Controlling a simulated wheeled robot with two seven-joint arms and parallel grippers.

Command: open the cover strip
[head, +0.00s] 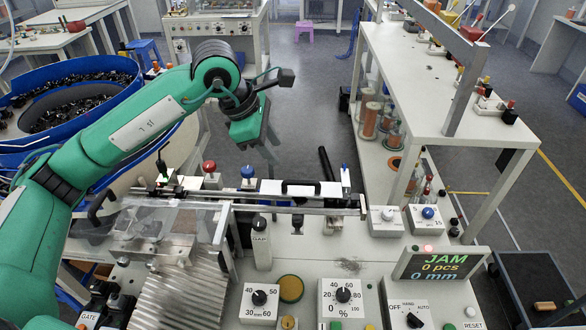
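The cover strip seems to be part of the long narrow metal track (250,201) that runs across the bench; I cannot clearly tell its edges from the rail. A white block with a black bar handle (300,188) sits on the track's right half. My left gripper (268,158) hangs from the green arm above and behind the track, left of the handle. It is apart from the handle and touches nothing that I can see. Its fingers are small and partly hidden by the green wrist, so their opening is unclear. My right gripper is not in view.
A red knob (209,167) and blue knobs (248,173) stand along the track's back edge. A blue bowl feeder (70,95) holds dark parts at left. A display (438,264) reads JAM, 0 pcs, 0 mm. A white shelf (440,90) rises at right.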

